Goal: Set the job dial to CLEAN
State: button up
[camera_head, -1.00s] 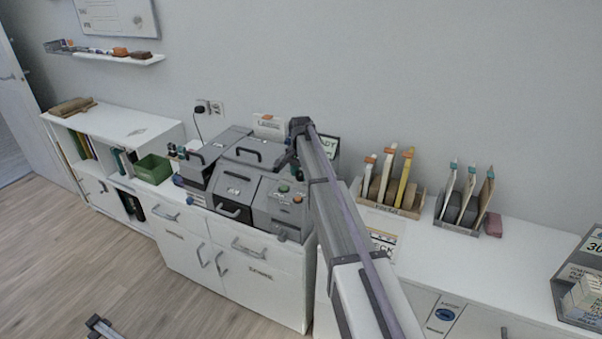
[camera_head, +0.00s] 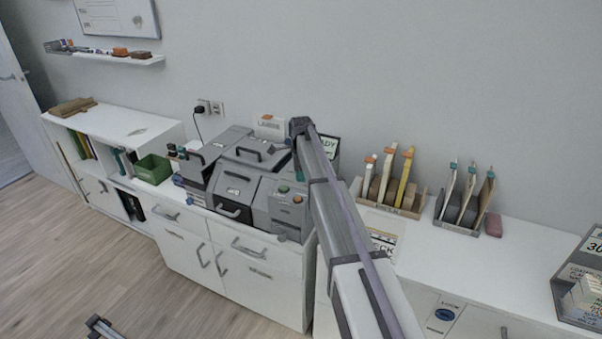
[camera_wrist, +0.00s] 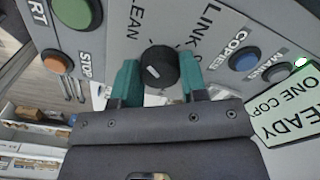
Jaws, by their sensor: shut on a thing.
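The job dial (camera_wrist: 158,66) is a round black knob with a short white mark, on the grey panel in the wrist view. My gripper (camera_wrist: 160,78) has its two teal fingers on either side of the knob, closed on it. The lettering CLEAN (camera_wrist: 133,20), its first letter cut off, is above and left of the dial, and LINK (camera_wrist: 207,18) is above and right. The white mark does not clearly show which label it points to. In the head view the dial is hidden behind my arm at the grey machine (camera_head: 235,185).
An orange button (camera_wrist: 57,61) by STOP and a green button (camera_wrist: 72,10) are left of the dial. A blue button (camera_wrist: 244,61) and a READY screen (camera_wrist: 290,110) are right. Card racks (camera_head: 392,195) stand on the counter to the right.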

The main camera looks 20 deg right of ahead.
jog(key=shift+m, duration=1.1)
jog(key=o, duration=0.9)
notch_tip(320, 180, up, 11)
jog(key=p, duration=1)
jog(key=shift+f+p, duration=0.1)
jog(key=shift+p, duration=0.3)
